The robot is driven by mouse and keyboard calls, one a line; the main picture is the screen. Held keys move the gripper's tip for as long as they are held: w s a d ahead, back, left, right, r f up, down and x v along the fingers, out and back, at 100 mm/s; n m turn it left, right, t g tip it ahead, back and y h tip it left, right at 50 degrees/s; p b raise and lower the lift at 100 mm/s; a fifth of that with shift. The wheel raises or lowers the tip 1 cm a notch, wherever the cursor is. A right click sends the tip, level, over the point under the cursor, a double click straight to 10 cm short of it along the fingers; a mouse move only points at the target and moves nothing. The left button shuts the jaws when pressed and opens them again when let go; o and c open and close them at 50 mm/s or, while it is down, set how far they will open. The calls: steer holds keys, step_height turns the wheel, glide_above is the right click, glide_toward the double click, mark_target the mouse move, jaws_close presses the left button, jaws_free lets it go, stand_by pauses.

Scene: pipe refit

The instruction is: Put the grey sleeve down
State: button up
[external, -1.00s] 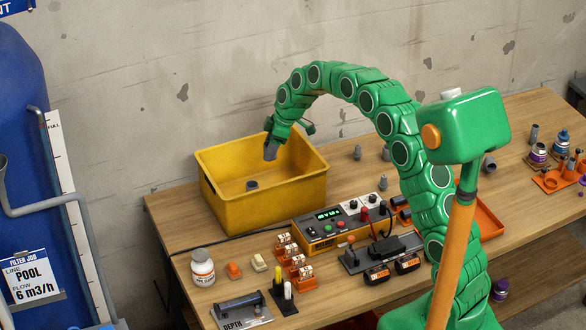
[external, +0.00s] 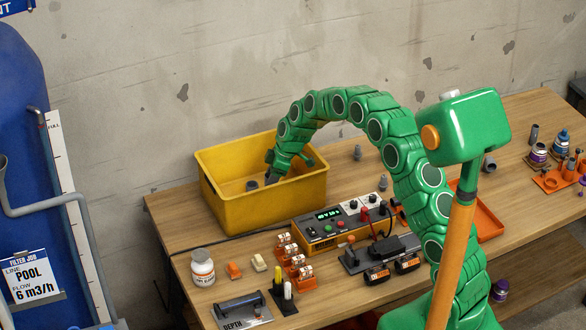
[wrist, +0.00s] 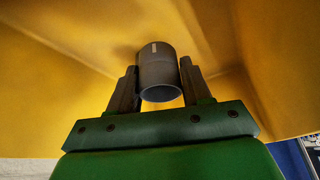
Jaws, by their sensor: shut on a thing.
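My gripper (external: 271,176) reaches down inside the yellow bin (external: 270,206), below its rim. In the wrist view, my gripper (wrist: 158,70) is shut on the grey sleeve (wrist: 157,76), one dark finger on each side of it. The sleeve is a short grey tube with an open end facing the camera and a pale mark on its side. Yellow bin walls surround it. I cannot tell whether it touches the bin floor.
A control box (external: 343,223) with a green display stands in front of the bin. Grey fittings (external: 357,153) stand on the bench to the right. A white bottle (external: 202,267) is at the front left.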

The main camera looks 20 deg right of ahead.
steer(key=shift+f, duration=2.65)
steer(key=shift+f, duration=0.15)
steer(key=o, duration=1)
steer(key=v, duration=1.2)
